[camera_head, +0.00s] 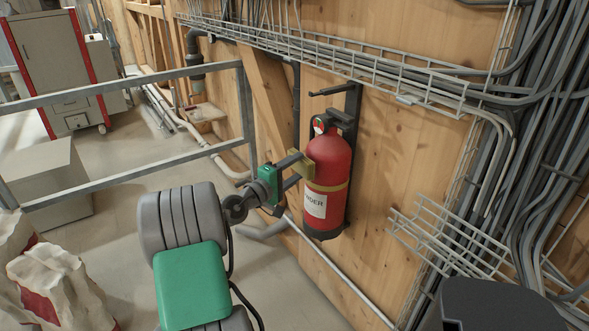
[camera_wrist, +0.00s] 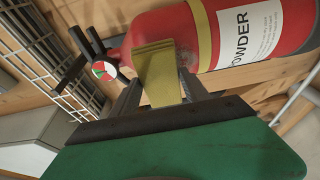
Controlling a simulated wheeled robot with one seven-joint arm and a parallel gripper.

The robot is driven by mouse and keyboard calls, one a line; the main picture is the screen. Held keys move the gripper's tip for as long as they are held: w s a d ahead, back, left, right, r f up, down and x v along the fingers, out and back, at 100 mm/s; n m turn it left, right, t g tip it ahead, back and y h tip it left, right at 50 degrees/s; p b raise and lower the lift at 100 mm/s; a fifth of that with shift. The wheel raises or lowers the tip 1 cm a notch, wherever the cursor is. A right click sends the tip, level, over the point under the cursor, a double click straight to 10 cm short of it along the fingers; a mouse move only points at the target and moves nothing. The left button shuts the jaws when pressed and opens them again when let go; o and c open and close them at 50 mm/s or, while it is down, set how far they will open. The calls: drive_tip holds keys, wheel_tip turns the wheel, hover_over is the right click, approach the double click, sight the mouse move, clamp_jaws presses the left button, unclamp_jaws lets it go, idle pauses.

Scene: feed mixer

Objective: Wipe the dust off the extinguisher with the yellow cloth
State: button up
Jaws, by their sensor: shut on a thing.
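The red extinguisher (camera_head: 329,171) hangs upright on the wooden wall, with a yellow band, a white label and a gauge near its top. It also shows in the wrist view (camera_wrist: 284,23), lying sideways across the top. My gripper (camera_head: 295,168) is shut on the yellow cloth (camera_head: 302,167), a folded block at the extinguisher's upper left side. In the wrist view the cloth (camera_wrist: 157,72) is between the fingers and overlaps the red body; I cannot tell whether it touches. A greyish dusty patch (camera_wrist: 187,57) shows on the red body beside the cloth.
A metal railing (camera_head: 130,91) stands left of my arm. A wire cable tray (camera_head: 330,62) runs above the extinguisher, and a wire basket (camera_head: 450,237) juts out at its lower right. Thick cables (camera_head: 540,150) fill the right side. Sacks (camera_head: 55,285) lie at lower left.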

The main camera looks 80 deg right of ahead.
drive_tip(key=shift+s+d, duration=0.5)
drive_tip(key=shift+d, duration=0.1)
idle(0.4)
wheel_tip(320, 180, down, 7)
drive_tip(key=b, duration=0.5)
drive_tip(key=shift+r+p, duration=2.8)
drive_tip(key=shift+r, duration=0.85)
wheel_tip(320, 180, down, 7)
drive_tip(key=b, duration=0.5)
drive_tip(key=shift+f, duration=0.15)
drive_tip(key=shift+w+a+b, duration=0.5)
drive_tip(key=shift+w+a, duration=1.45)
drive_tip(key=shift+a, duration=0.3)
